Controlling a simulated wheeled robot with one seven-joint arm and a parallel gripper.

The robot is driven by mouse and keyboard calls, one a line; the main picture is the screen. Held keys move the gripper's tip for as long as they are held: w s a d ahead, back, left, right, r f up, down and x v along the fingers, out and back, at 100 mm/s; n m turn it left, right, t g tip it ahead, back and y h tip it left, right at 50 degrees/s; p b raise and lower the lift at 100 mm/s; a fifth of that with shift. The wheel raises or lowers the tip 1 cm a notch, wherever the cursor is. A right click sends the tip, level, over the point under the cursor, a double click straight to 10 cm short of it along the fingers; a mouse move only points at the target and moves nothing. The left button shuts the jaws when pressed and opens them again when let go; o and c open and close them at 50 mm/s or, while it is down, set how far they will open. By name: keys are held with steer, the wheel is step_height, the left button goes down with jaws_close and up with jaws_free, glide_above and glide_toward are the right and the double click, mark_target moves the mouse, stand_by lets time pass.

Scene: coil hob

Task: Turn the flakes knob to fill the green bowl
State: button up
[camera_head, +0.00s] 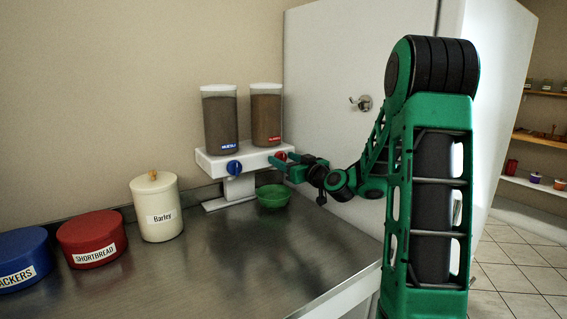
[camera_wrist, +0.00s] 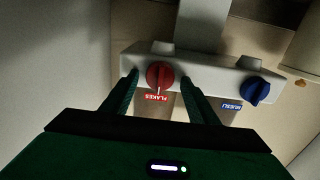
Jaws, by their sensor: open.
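The cereal dispenser (camera_head: 213,167) stands at the back of the counter with two clear containers of brown contents. Its red flakes knob (camera_wrist: 160,75) has a FLAKES label below it in the wrist view and is partly hidden by my gripper in the head view. The blue muesli knob (camera_wrist: 255,90) is beside it. The green bowl (camera_head: 273,196) sits on the counter under the red knob's side; it looks empty, though its bottom is hard to see. My gripper (camera_head: 280,160) is open, its fingers (camera_wrist: 158,88) on either side of the red knob; contact is unclear.
A cream Barley canister (camera_head: 157,222), a red SHORTBREAD tin (camera_head: 92,248) and a blue tin (camera_head: 22,268) line the counter's left side. A white door (camera_head: 335,60) with a handle stands behind my arm. The counter's front middle (camera_head: 240,275) is clear.

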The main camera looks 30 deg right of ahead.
steer(key=c, duration=1)
steer(key=shift+m, duration=0.3)
steer(key=m, duration=1.2)
steer(key=shift+d+f+m, duration=0.2)
steer(key=shift+m, duration=0.1)
steer(key=shift+f+m, duration=0.15)
steer(key=shift+m, duration=2.15)
steer(key=shift+d, duration=0.1)
